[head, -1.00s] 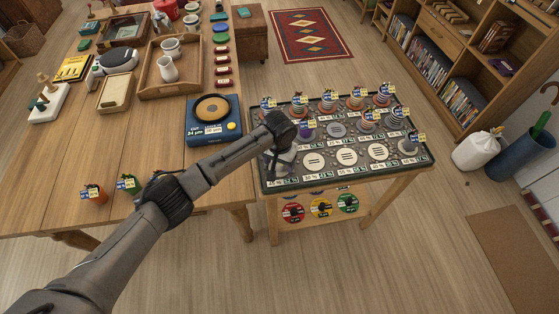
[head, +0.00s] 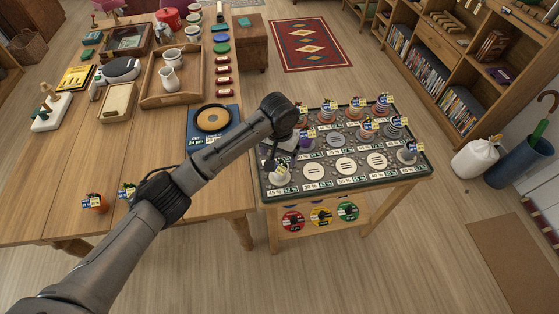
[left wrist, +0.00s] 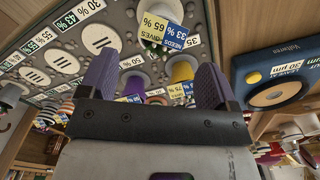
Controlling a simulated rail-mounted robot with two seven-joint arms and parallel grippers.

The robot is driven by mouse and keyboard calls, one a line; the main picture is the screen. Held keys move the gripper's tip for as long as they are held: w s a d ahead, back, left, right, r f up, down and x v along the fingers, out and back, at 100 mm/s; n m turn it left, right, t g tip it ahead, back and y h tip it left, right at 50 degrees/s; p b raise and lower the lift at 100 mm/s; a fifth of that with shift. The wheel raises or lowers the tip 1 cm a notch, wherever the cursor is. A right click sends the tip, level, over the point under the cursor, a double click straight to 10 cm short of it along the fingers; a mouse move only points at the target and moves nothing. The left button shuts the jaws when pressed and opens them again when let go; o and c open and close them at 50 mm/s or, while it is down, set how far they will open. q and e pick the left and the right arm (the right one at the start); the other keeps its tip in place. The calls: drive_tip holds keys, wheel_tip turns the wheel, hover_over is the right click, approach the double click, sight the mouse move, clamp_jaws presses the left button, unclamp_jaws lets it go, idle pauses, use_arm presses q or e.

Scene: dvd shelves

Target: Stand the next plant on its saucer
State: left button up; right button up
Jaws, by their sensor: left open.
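A small white pot with a blue and yellow tag (head: 279,177) stands at the front left of the dark plant tray (head: 350,183). It also shows at the top of the left wrist view (left wrist: 150,10). My left gripper (left wrist: 155,80) is open and empty, its purple fingers apart, just above and behind that pot. In the head view its fingers are partly hidden by my wrist. Bare pale saucers (head: 314,172) (head: 346,166) (head: 378,160) lie along the front row. An orange pot (head: 96,204) and a green-leaved plant (head: 128,192), partly hidden by my arm, stand on the wooden table.
Floor shows right of the plant stand.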

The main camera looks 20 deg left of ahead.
use_arm(q)
drive_tip(key=shift+r, duration=1.3)
